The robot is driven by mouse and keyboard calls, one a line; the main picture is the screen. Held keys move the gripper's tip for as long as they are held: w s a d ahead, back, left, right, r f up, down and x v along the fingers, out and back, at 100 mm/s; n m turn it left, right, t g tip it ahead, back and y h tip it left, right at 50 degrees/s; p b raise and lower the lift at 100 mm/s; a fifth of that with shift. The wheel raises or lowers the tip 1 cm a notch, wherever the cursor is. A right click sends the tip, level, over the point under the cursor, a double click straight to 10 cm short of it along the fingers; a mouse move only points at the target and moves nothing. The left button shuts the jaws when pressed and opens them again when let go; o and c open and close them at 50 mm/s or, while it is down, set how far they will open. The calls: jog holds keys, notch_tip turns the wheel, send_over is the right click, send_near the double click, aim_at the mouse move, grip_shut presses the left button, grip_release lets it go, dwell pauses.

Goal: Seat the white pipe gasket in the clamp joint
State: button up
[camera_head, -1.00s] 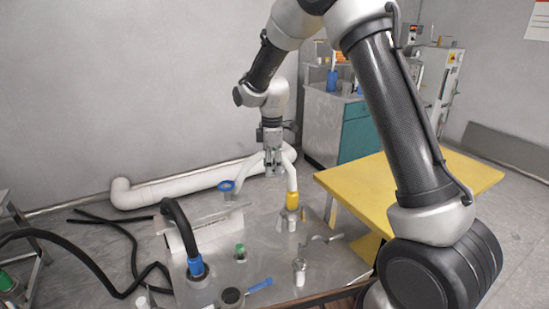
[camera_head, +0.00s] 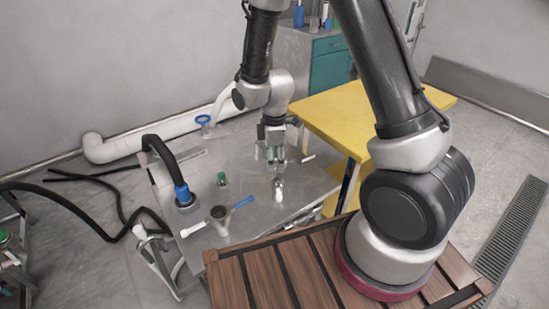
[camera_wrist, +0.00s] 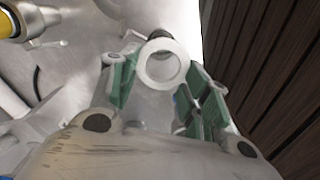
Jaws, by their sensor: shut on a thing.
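The white pipe gasket (camera_wrist: 146,72) is a flat ring seen between the green-padded fingers of my gripper (camera_wrist: 161,82) in the wrist view. My gripper is shut on it. In the head view my gripper (camera_head: 274,158) points down over the metal table, just above a small upright metal fitting (camera_head: 278,187), which may be the clamp joint. The gasket cannot be made out in the head view. In the wrist view a dark part (camera_wrist: 157,34) shows just beyond the ring and is partly hidden by it. I cannot tell whether ring and fitting touch.
A yellow table (camera_head: 345,115) is close on the right.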

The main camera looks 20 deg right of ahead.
aim_at(274, 180)
jog(key=shift+f, duration=2.9)
jog(key=shift+f, duration=1.1)
jog(key=o, duration=0.8)
jog(key=shift+o, duration=0.2)
jog(key=shift+r, duration=0.1)
notch_tip(274, 180, up, 12)
jog(key=shift+w, duration=0.1)
